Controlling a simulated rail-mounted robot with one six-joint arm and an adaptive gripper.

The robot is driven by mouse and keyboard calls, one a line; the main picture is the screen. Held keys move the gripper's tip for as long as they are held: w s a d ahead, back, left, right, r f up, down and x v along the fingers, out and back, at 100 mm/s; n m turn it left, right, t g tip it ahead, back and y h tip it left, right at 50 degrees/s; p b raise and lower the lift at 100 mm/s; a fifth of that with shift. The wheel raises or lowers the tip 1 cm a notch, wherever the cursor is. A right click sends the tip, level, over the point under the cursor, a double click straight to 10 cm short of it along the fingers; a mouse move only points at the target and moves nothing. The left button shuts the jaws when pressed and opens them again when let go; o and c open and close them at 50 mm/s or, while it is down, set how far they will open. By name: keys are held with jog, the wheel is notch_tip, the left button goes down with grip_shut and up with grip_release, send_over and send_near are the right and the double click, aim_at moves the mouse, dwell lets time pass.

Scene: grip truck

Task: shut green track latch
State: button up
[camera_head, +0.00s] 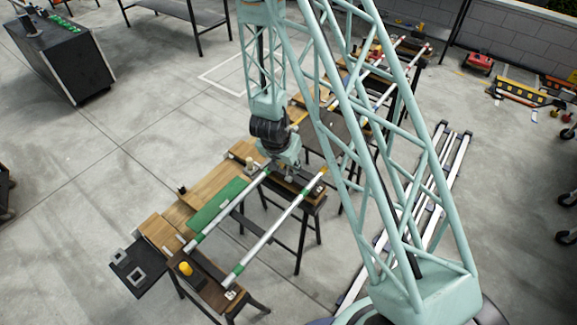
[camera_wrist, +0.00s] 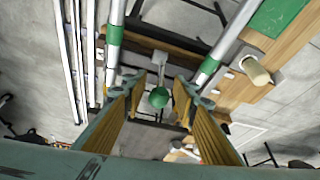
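The green latch knob (camera_wrist: 158,97) is a small ball near the middle of the wrist view, beside a short pale metal lever (camera_wrist: 140,80). My gripper (camera_wrist: 160,88) is open, with its two yellow-padded fingers on either side of the knob. I cannot tell whether either finger touches it. The track's two silver rails (camera_head: 226,211) run across low stands and carry green bands (camera_wrist: 115,35) near their ends. In the head view my gripper (camera_head: 284,172) is low at the far end of these rails. The latch is too small and covered to make out there.
A yellow knob (camera_head: 185,268) stands at the track's near end. A cream knob (camera_wrist: 256,71) sits by the right rail, beside a green board (camera_head: 217,203). More rails with red ends (camera_head: 424,50) lie behind. Loose white rails (camera_head: 459,155) lie on the floor at right.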

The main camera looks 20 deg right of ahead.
jog(key=shift+c, duration=0.4)
grip_shut()
